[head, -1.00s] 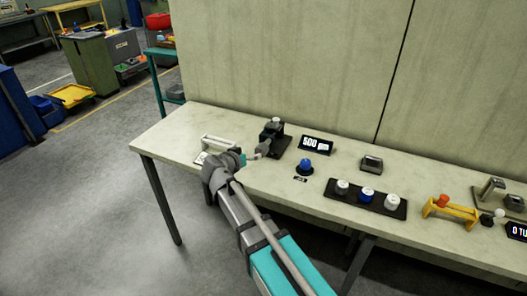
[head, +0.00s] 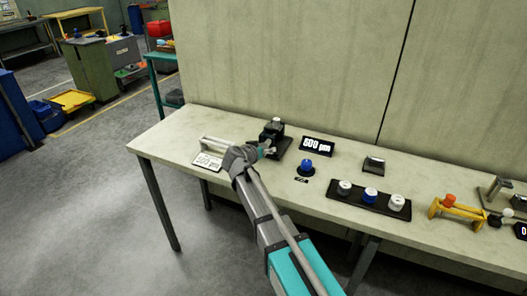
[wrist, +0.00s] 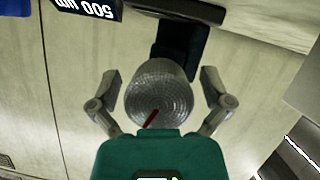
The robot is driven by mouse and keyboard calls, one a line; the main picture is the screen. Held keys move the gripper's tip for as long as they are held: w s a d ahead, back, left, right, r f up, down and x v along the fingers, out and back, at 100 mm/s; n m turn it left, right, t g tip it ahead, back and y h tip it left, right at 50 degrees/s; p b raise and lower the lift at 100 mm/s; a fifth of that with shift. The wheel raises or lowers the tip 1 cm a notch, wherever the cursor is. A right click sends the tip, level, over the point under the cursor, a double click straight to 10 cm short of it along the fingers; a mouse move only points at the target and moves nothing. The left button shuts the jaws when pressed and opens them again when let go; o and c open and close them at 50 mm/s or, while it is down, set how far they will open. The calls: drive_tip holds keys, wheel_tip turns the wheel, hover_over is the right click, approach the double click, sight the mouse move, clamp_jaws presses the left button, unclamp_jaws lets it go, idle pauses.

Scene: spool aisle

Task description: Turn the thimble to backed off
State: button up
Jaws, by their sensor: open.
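The thimble (wrist: 158,92) is a grey knurled knob with a short red mark, seen in the wrist view. It sits on a dark stand (head: 272,132), which the head view shows on the bench left of the display. My gripper (wrist: 162,84) is open, with one finger on each side of the thimble and a visible gap at each side. In the head view my gripper (head: 266,152) is at the front of the stand and hides the thimble.
A white handle-like frame (head: 219,143) and a printed card (head: 208,161) lie at the bench's left end. A blue knob (head: 305,166) stands right of the stand. A black tray (head: 340,196) with several knobs and a yellow fixture (head: 453,209) are farther right.

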drive_tip(key=c, duration=1.1)
drive_tip(key=shift+d+n+h+b, duration=0.1)
drive_tip(key=shift+n+h+b, duration=0.25)
drive_tip(key=shift+n+h, duration=0.6)
drive_tip(key=o, duration=1.1)
drive_tip(key=shift+y, duration=0.45)
drive_tip(key=shift+m+y+p, duration=0.4)
drive_tip(key=shift+m, duration=0.45)
drive_tip(key=p+v, duration=0.5)
drive_tip(key=v, duration=0.8)
drive_tip(key=shift+s+r, duration=0.2)
drive_tip(key=shift+s, duration=0.15)
